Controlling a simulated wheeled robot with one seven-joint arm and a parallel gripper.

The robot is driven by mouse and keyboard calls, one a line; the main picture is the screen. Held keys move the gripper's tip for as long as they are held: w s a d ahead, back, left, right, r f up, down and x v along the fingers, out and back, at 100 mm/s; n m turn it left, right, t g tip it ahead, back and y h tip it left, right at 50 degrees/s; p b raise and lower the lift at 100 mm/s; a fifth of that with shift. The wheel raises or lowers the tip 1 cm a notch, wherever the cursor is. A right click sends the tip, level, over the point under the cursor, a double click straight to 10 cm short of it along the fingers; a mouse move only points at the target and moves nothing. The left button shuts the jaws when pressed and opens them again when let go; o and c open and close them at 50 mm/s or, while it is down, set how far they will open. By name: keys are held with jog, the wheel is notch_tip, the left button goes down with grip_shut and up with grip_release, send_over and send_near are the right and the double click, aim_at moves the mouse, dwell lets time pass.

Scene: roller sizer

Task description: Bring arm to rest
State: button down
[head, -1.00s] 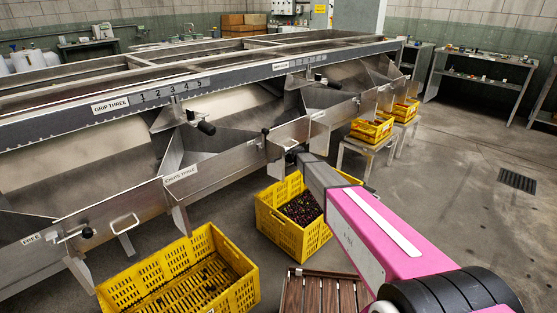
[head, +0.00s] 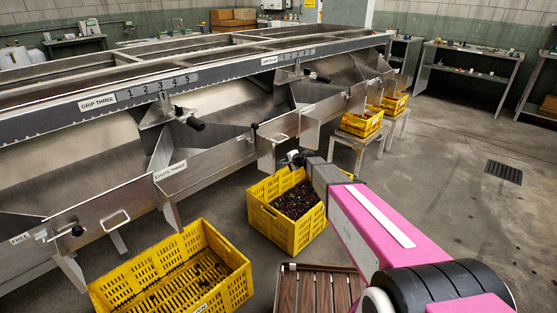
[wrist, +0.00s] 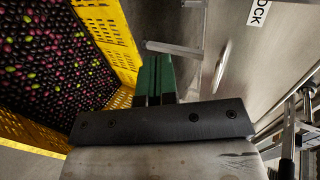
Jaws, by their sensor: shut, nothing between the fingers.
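My pink arm (head: 390,235) reaches forward from the lower right in the head view. My gripper (head: 293,155) is at its far end, above the rear edge of a yellow crate of dark olives (head: 297,200) and close to the sizer's metal front. In the wrist view the green fingers of my gripper (wrist: 153,75) are together with nothing between them. The olive crate (wrist: 118,50) lies left of the fingers there, and sheet metal with a label ending in "OCK" (wrist: 258,12) is to the right.
An almost empty yellow crate (head: 222,245) stands on the floor at lower left. A slatted wooden top (head: 318,290) is below my arm. The steel sizer (head: 215,150) fills the left and middle. Smaller yellow crates (head: 362,123) sit on stands. Floor at right (head: 455,200) is open.

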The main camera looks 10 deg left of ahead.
jog(key=s+d+r+n+g+h, duration=0.1)
jog(key=s+d+n+g+h, duration=0.1)
jog(key=s+d, duration=0.7)
jog(key=s+d+r+n+g+h, duration=0.1)
jog(key=s+d+n+g+h, duration=0.2)
jog(key=s+d, duration=0.6)
jog(key=s+d+r+n+g+h, duration=0.1)
jog(key=s+d+h, duration=0.3)
jog(key=s+d, duration=0.5)
jog(key=s+n+g, duration=0.1)
jog(key=s, duration=1)
jog(key=shift+s+d+r+n+g+h, duration=0.15)
jog(key=shift+d+r+n+g+h, duration=0.15)
jog(key=shift+d, duration=0.1)
